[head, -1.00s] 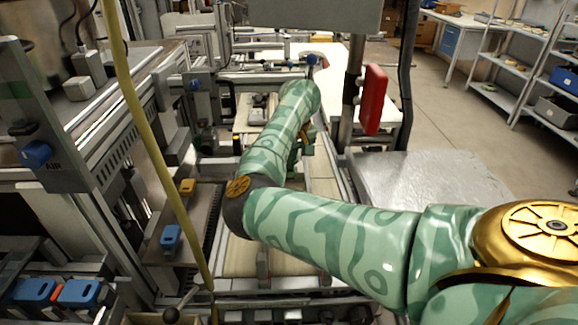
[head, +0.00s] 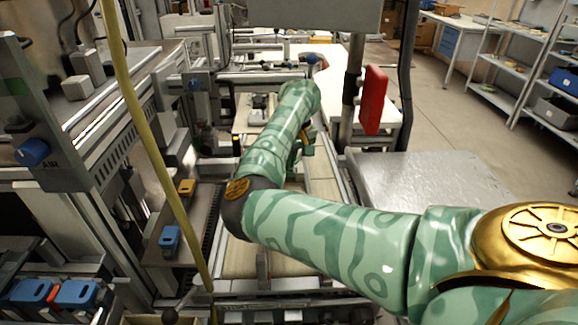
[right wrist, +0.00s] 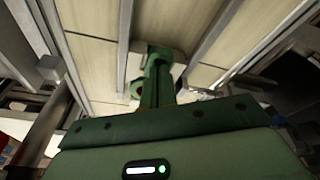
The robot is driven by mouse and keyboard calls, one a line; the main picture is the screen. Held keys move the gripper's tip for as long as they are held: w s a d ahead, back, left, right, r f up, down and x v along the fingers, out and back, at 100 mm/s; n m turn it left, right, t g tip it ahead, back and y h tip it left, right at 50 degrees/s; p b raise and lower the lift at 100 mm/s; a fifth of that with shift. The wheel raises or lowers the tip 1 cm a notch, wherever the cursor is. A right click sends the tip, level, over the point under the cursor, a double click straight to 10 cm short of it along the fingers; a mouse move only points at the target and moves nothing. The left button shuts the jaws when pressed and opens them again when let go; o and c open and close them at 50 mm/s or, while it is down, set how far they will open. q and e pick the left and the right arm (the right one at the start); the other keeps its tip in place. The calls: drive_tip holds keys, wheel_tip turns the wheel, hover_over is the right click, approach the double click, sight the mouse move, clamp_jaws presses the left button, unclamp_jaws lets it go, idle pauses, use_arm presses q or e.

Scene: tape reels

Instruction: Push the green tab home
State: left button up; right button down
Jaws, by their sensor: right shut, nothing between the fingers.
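My right gripper (head: 303,146) shows partly in the head view, as dark green parts behind my patterned green forearm, low over the light conveyor boards. In the right wrist view the right gripper (right wrist: 157,62) is shut, with its dark green fingers together and pointing at the pale boards. Nothing shows held between them. Small green shapes lie around the fingertips, but I cannot tell a green tab apart from the gripper's own parts. My forearm hides much of the conveyor in the head view. My left gripper is not in view.
Light conveyor boards (right wrist: 205,28) run between metal rails. A metal table (head: 430,190) stands to the right, with a red box (head: 373,100) on a post above it.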

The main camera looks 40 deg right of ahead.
idle(0.7)
wheel_tip(320, 180, up, 7)
drive_tip(key=p, duration=0.3)
drive_tip(key=shift+f, duration=0.1)
idle(0.7)
